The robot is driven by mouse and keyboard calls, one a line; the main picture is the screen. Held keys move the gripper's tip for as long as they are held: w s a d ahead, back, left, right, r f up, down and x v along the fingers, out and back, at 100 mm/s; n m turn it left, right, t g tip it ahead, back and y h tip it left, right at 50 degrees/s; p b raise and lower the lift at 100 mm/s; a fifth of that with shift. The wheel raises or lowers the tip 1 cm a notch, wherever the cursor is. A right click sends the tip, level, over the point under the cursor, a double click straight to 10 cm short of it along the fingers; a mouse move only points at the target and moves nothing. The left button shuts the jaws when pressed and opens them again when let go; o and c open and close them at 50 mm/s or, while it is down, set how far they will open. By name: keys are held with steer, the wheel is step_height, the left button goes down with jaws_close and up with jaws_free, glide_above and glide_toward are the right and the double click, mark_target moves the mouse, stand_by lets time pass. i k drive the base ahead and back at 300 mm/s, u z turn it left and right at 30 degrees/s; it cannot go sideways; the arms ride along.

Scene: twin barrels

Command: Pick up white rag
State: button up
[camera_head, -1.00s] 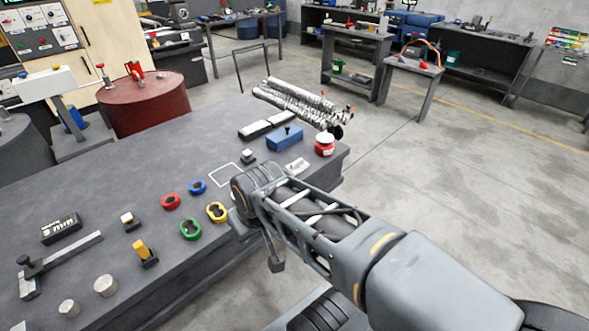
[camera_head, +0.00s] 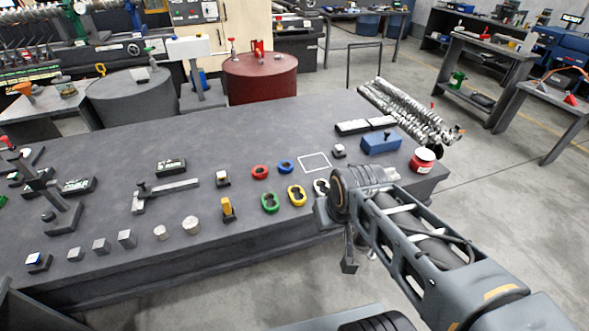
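I cannot make out a white rag for certain. A small pale flat patch (camera_head: 138,75) lies on top of the dark grey barrel (camera_head: 130,103) at the upper left; it is too small to identify. The red barrel (camera_head: 262,85) stands to its right with red-handled items on top. My arm reaches in from the lower right over the workbench's front edge. The end of my arm (camera_head: 349,262) hangs at that edge, well apart from both barrels. Its fingers are too unclear to show open or shut, and I see nothing held. My arm hides part of the bench's right end.
The dark workbench (camera_head: 255,130) fills the middle, between my arm and the barrels. It carries coloured rings, metal blocks, a blue box (camera_head: 380,143) and a red-and-white jar (camera_head: 423,160). Ribbed metal rods (camera_head: 405,110) lie beyond its right end. The floor at right is open.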

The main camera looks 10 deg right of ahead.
mark_target(392, 175)
steer(key=k, duration=0.45)
steer(key=z, duration=0.8)
steer(key=i, duration=1.45)
steer(key=u, duration=0.2)
